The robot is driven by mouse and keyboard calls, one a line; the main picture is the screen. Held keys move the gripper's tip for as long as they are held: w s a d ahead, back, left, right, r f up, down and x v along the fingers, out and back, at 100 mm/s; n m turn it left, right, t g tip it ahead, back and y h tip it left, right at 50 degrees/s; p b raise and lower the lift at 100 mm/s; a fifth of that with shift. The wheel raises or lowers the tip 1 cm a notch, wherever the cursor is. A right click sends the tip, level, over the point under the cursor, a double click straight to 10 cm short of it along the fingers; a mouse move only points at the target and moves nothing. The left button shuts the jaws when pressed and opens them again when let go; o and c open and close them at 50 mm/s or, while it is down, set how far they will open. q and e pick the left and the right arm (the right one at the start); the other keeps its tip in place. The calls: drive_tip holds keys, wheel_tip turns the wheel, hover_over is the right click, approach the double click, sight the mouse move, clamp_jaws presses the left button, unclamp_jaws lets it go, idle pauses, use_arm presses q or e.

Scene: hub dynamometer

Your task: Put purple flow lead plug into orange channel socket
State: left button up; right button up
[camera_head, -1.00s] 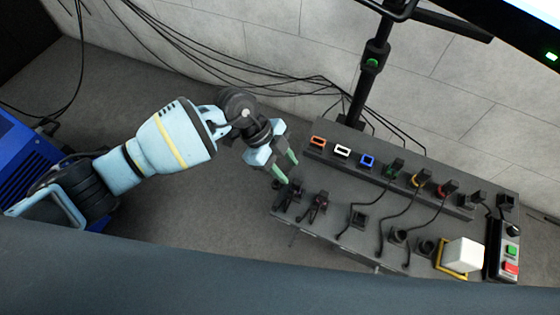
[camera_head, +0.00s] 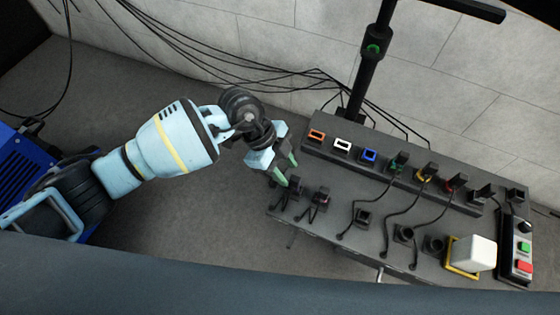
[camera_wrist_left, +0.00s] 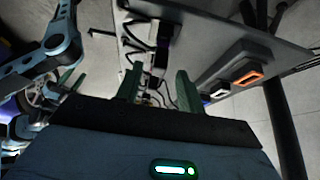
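The orange channel socket (camera_head: 316,135) is at the left end of the raised back row, empty; it also shows in the left wrist view (camera_wrist_left: 248,77). Two dark lead plugs stand at the bench's left front: a left one (camera_head: 294,188) and one with a faint purple-red tint (camera_head: 320,198). I cannot tell surely which is the purple flow lead. My left gripper (camera_head: 288,170) is open just above and behind the left plug. In the left wrist view, a dark plug (camera_wrist_left: 159,60) appears between its fingers, with gaps. Light blue arm parts at left there may be my right arm.
White (camera_head: 343,145) and blue (camera_head: 368,155) sockets are empty beside the orange one. Green, yellow and red sockets hold plugs with cables. A black post (camera_head: 368,75) rises behind the bench. A white block (camera_head: 473,252) and a button box (camera_head: 520,248) stand at right.

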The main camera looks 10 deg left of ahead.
sight(291, 177)
use_arm(q)
drive_tip(key=shift+x, duration=1.75)
drive_tip(key=shift+d+f, duration=0.25)
drive_tip(key=shift+f, duration=0.15)
use_arm(e)
drive_tip(key=shift+w+d+f, duration=0.1)
drive_tip(key=shift+d+f, duration=0.05)
drive_tip(key=shift+f, duration=0.15)
use_arm(q)
drive_tip(key=shift+c, duration=0.7)
clamp_jaws()
drive_tip(key=shift+r, duration=0.1)
